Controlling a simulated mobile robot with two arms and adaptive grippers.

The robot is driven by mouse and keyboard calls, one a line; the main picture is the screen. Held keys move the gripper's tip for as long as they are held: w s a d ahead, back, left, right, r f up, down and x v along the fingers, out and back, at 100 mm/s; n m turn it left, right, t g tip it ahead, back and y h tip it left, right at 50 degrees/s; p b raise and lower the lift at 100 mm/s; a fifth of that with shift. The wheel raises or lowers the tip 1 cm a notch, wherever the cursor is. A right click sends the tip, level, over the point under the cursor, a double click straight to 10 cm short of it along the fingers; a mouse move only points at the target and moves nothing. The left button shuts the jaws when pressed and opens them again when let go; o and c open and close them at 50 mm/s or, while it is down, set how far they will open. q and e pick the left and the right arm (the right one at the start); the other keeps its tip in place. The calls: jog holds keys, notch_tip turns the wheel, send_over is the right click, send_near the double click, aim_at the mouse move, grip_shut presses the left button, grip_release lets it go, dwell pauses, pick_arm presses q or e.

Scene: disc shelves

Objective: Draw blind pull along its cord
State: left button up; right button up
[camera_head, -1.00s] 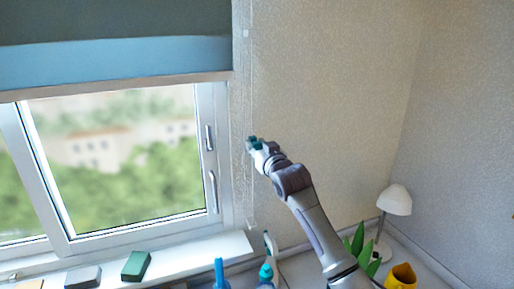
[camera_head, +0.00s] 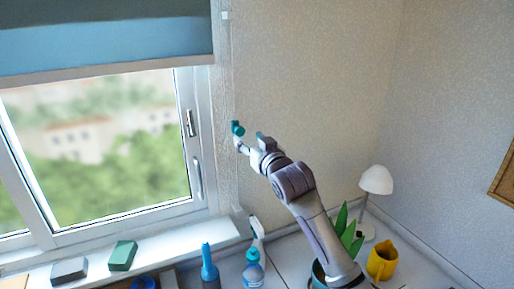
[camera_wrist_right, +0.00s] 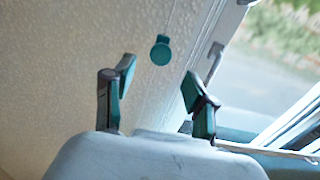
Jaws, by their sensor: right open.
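The blind pull is a small teal disc (camera_head: 237,128) hanging on a thin cord beside the window's right edge. It also shows in the right wrist view (camera_wrist_right: 160,50), beyond and between the fingertips, apart from both. My right gripper (camera_head: 250,141) is open and empty, just to the right of and below the pull; its teal-padded fingers stand apart in the wrist view (camera_wrist_right: 160,85). The roller blind (camera_head: 105,45), dark above and blue below, covers the top of the window. My left gripper is not in view.
The window frame (camera_head: 203,140) with its handles is left of the cord. Green (camera_head: 123,256) and grey (camera_head: 69,270) blocks lie on the sill. The right wall is clear beside the arm.

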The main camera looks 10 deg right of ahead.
jog(key=shift+s+d, duration=0.25)
jog(key=shift+s, duration=0.9)
jog(key=shift+s+d, duration=0.2)
jog(key=shift+s, duration=0.9)
